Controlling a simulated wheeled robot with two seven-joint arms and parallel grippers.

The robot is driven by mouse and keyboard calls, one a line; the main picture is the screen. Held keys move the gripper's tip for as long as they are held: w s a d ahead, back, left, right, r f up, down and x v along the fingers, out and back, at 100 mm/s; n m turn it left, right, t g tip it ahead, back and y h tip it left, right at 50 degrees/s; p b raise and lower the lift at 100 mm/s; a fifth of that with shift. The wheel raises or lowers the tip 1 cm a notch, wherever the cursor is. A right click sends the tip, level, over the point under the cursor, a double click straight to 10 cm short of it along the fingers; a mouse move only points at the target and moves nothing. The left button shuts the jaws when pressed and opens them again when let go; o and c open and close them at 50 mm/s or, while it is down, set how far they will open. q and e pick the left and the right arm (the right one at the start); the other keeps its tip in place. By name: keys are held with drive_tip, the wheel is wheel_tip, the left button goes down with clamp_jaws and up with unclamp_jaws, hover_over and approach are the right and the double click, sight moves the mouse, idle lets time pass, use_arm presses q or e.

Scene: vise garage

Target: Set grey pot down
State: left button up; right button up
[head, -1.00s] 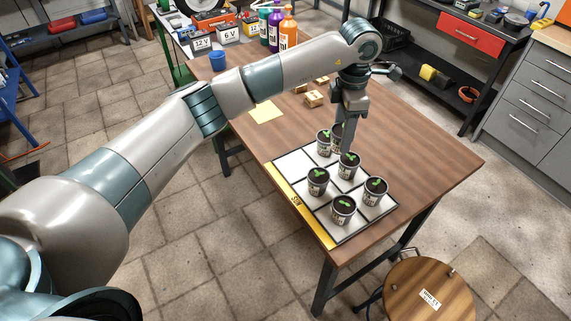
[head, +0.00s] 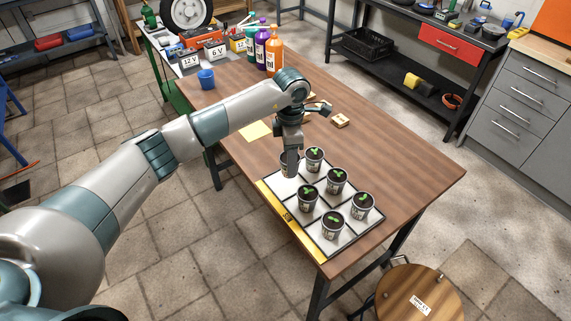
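My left gripper (head: 292,169) points down at the back-left part of a white gridded mat (head: 275,187) with a yellow front-left edge. It is at a grey pot (head: 286,166), which it partly hides, and appears shut on that pot's rim. I cannot tell whether the pot touches the mat. Other grey pots with dark soil and green sprouts stand upright in the mat's cells: one just right of the gripper (head: 314,159), one in the middle (head: 336,182), one at the left (head: 308,199), one at the right (head: 362,207) and one at the front (head: 332,228). My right gripper is not in view.
The mat lies on a wooden table (head: 400,160). A yellow sheet (head: 255,131), a small wooden block (head: 340,121) and a blue cup (head: 206,79) are further back. A round stool (head: 415,297) stands at the front right. The table's right side is clear.

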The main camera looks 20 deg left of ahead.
use_arm(q)
drive_tip(key=shift+a+f, duration=0.4)
drive_tip(key=shift+a, duration=0.25)
drive_tip(key=shift+f+p, duration=0.5)
drive_tip(key=shift+p, duration=0.05)
wheel_tip(320, 180, down, 2)
drive_tip(key=shift+f+p, duration=0.1)
drive_tip(key=shift+p, duration=0.4)
drive_tip(key=shift+f, duration=0.35)
drive_tip(key=shift+f, duration=0.1)
